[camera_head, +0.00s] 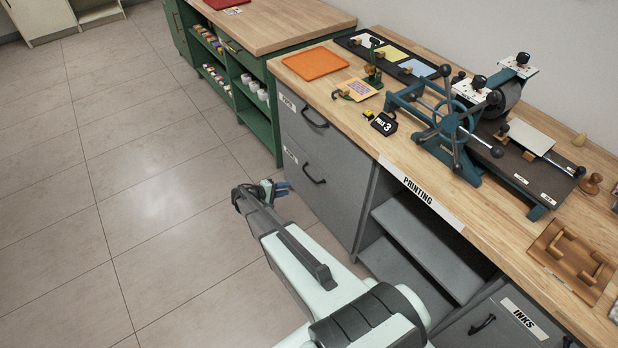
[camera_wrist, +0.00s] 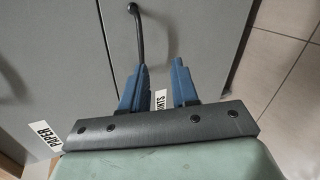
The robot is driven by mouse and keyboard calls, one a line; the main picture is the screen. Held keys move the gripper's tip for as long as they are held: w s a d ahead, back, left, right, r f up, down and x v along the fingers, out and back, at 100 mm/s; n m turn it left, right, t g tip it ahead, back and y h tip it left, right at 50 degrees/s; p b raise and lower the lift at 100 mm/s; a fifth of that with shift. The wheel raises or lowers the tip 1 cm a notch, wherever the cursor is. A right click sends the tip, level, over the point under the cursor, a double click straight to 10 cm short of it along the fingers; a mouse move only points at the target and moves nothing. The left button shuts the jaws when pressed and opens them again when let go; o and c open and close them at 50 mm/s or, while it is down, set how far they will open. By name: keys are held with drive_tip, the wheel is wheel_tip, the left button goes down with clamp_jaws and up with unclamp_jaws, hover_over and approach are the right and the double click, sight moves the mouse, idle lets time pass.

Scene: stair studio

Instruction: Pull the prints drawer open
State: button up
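The prints drawer (camera_head: 325,195) is the lower grey front at the left end of the printing bench, and it looks shut. Its dark bar handle (camera_head: 314,173) also shows in the wrist view (camera_wrist: 138,32). Its label (camera_wrist: 161,99) is partly hidden, with only "NTS" readable between my fingers. My gripper (camera_head: 280,188) is beside this front, to the left of the handle in the head view. In the wrist view its two blue fingers (camera_wrist: 160,78) are apart with nothing held. The handle's lower end meets the left finger's tip in the picture; contact cannot be told.
The paper drawer (camera_head: 320,145) is above, with its own handle (camera_head: 315,120). Open shelves (camera_head: 425,235) lie to the right, and a green cabinet (camera_head: 258,120) stands to the left. The tiled floor (camera_head: 150,200) in front is clear. The worktop carries a press (camera_head: 455,130).

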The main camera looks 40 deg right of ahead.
sight(309, 176)
drive_tip(key=shift+w+d+r+m+t+h, duration=0.15)
drive_tip(key=shift+w+d+r+m+h, duration=0.15)
drive_tip(key=shift+r, duration=0.2)
drive_tip(key=shift+w+d+r+m+t+h, duration=0.2)
drive_tip(key=shift+r+m+h, duration=0.1)
drive_tip(key=shift+r+m, duration=0.15)
drive_tip(key=x, duration=1.3)
drive_tip(key=shift+d+f, duration=0.1)
drive_tip(key=shift+d, duration=0.2)
drive_tip(key=shift+c, duration=0.3)
clamp_jaws()
